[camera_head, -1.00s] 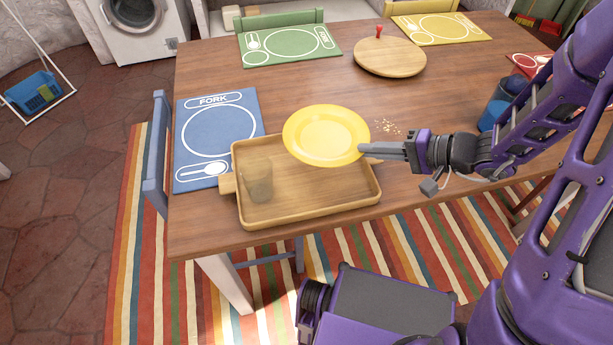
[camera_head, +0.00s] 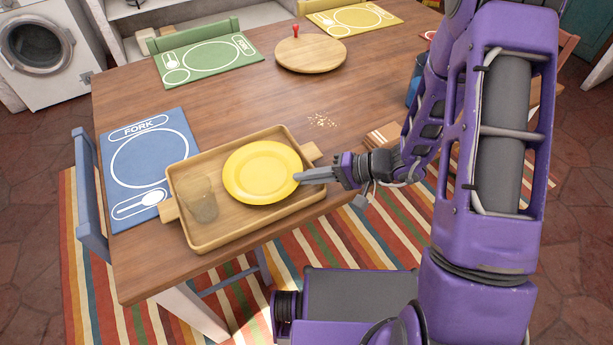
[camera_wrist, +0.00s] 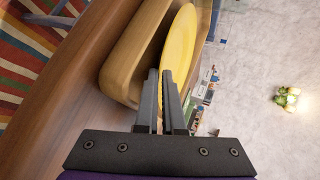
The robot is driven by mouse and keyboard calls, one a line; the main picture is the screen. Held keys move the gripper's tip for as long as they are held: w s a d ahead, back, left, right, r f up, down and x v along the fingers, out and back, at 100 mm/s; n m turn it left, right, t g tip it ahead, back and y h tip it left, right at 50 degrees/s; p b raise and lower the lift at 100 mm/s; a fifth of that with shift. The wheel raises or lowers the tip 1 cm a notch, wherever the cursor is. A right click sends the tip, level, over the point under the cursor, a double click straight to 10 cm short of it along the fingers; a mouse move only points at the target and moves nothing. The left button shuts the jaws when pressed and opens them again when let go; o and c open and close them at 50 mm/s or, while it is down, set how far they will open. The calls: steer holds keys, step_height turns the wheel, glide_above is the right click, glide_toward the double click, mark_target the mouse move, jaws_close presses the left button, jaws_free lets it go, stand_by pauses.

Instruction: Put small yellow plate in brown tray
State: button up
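The small yellow plate (camera_head: 261,172) is over the right part of the brown tray (camera_head: 205,240) in the head view. My gripper (camera_head: 300,177) is at the plate's right edge. In the wrist view my gripper's fingers (camera_wrist: 166,75) are close together with the near edge of the yellow plate (camera_wrist: 180,50) between or against their tips. The tray's wall (camera_wrist: 125,65) is beside the plate there. Whether the plate touches the tray floor is hard to tell.
A blue placemat (camera_head: 150,160) lies left of the tray. A round wooden board (camera_head: 310,54) and green placemat (camera_head: 206,58) lie farther back. Crumbs (camera_head: 322,120) lie behind the tray.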

steer(key=shift+o, duration=0.6)
steer(key=v, duration=1.1)
steer(key=shift+p, duration=0.4)
steer(key=shift+s+d+r, duration=0.1)
steer(key=shift+d+r, duration=0.15)
steer(key=shift+d, duration=0.25)
